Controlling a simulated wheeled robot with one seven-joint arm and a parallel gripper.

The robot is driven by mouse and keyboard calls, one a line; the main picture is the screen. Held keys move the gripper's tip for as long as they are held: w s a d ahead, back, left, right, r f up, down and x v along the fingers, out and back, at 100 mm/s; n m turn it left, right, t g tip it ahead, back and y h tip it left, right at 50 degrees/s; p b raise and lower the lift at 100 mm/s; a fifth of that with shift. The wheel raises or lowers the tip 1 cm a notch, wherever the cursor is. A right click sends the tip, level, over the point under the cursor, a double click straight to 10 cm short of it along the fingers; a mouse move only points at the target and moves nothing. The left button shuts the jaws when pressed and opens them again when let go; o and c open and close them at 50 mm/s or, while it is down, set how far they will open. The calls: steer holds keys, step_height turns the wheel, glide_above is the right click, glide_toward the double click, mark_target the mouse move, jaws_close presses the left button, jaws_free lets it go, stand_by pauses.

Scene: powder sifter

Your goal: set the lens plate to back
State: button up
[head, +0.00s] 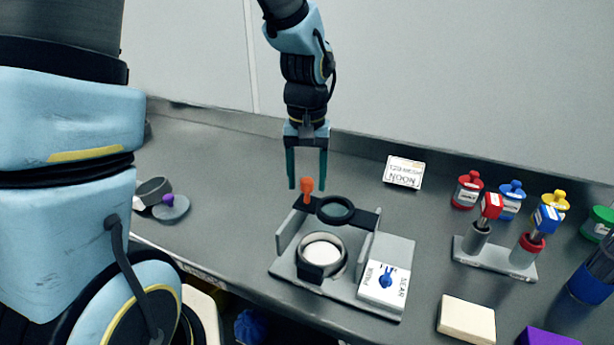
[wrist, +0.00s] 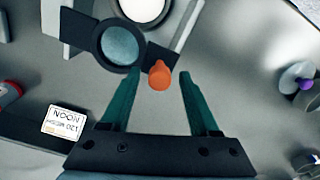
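The lens plate (head: 352,214) is a dark bar with a round lens ring, set across the rear of the grey sifter stand (head: 377,247). An orange knob (head: 307,188) stands upright at its left end. In the wrist view the lens plate (wrist: 120,46) lies ahead, with the orange knob (wrist: 159,75) near the middle. My gripper (head: 307,186) is open, its two teal fingers pointing down around or just behind the knob. In the wrist view my gripper (wrist: 156,80) has its fingertips on both sides of the knob, with gaps visible and nothing held.
A white cup (head: 322,254) sits in the stand's front, beside a labelled panel with a blue knob (head: 387,276). A NOON card (head: 403,172) lies behind. Several coloured jars and a stamp rack (head: 495,256) stand right. A grey pot with a purple-knobbed lid (head: 170,205) is left.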

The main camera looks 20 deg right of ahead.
jaws_close()
stand_by(1.2)
